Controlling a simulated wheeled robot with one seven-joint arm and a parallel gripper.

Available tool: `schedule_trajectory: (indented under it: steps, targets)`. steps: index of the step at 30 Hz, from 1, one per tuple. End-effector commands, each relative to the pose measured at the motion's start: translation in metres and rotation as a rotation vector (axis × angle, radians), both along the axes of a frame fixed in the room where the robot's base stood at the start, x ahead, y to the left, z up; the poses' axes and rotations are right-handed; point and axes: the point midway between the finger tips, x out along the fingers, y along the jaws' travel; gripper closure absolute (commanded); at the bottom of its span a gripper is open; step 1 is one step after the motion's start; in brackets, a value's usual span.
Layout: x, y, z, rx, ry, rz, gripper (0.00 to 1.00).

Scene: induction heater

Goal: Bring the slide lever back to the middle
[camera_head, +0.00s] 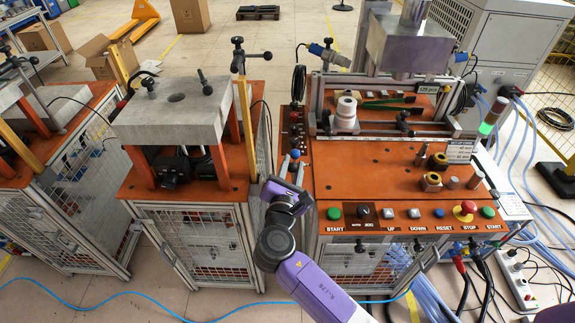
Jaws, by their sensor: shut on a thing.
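The slide lever with a blue knob (295,154) stands at the left edge of the orange heater bench, beside a narrow panel of dark fittings. My gripper (291,170) reaches up to it from the front, with its fingers around the lever just below the knob. It is shut on the lever. The lever's lower part and the slot it runs in are hidden by my gripper and wrist, so its exact place along the slot cannot be told.
The orange bench top (365,178) lies to the right. A button row with a red emergency stop (467,207) runs along its front. A metal-topped stand (170,115) is on the left, and a clamp post (240,90) rises behind. Cables hang at the right.

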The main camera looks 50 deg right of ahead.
Motion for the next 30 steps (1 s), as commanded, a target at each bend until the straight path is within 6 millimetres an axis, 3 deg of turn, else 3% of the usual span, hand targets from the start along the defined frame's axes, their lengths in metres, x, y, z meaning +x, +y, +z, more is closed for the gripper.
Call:
schedule_trajectory:
  steps: [23,24,27,30]
  targets:
    - [-0.0068,-0.0046,0.0001,0.077,-0.099,0.002,1.0]
    - [-0.0068,-0.0046,0.0001,0.077,-0.099,0.002,0.68]
    - [-0.0068,-0.0048,0.0001,0.077,-0.098,0.001,0.52]
    - [-0.0068,-0.005,0.0002,0.077,-0.098,0.001,0.52]
